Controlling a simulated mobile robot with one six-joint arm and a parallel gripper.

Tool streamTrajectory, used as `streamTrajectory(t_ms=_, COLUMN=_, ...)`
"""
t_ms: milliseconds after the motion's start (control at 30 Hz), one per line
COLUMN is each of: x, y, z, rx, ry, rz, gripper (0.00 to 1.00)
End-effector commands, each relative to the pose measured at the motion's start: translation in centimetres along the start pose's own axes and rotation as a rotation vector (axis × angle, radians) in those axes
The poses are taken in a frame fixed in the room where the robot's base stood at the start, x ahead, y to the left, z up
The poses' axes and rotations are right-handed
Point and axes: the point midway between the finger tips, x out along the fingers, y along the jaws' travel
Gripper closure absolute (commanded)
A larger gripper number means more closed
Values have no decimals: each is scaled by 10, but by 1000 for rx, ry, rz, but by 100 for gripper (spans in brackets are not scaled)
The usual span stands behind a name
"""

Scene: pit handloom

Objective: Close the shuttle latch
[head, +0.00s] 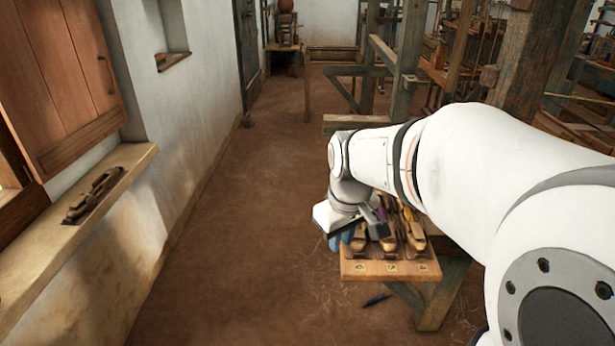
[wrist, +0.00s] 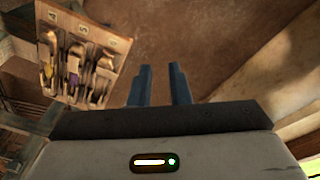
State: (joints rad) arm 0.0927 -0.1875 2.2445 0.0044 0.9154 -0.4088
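A wooden rack (head: 390,271) with numbered slots stands low in front of me and holds several shuttles (head: 388,243), some with coloured thread. It also shows at the upper left of the wrist view (wrist: 112,45). No latch can be made out on the shuttles at this size. My gripper (head: 346,243) hangs at the rack's left side in the head view, partly overlapping it. In the wrist view, its two blue fingers (wrist: 160,80) stand apart with only floor between them, empty. Whether they touch the rack is not clear.
A dark, shuttle-like object (head: 95,195) lies on the window ledge (head: 40,252) at left, below a wooden shutter (head: 72,75). Loom posts (head: 408,60) stand behind. The aisle floor (head: 235,200) is clear.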

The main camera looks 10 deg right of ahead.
Motion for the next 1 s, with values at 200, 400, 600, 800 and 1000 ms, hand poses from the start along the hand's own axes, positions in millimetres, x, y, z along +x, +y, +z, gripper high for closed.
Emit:
streamTrajectory(t_ms=200, x=42, y=66, z=-76, rx=-291, ry=-54, rz=-22, gripper=83)
streamTrajectory(t_ms=400, x=103, y=129, z=-126, rx=-561, ry=-90, rz=-59, gripper=83)
streamTrajectory(t_ms=600, x=172, y=184, z=-153, rx=-801, ry=-108, rz=-101, gripper=83)
streamTrajectory(t_ms=800, x=215, y=215, z=-162, rx=-943, ry=-113, rz=-128, gripper=83)
streamTrajectory(t_ms=1000, x=234, y=222, z=-161, rx=-981, ry=-114, rz=-137, gripper=83)
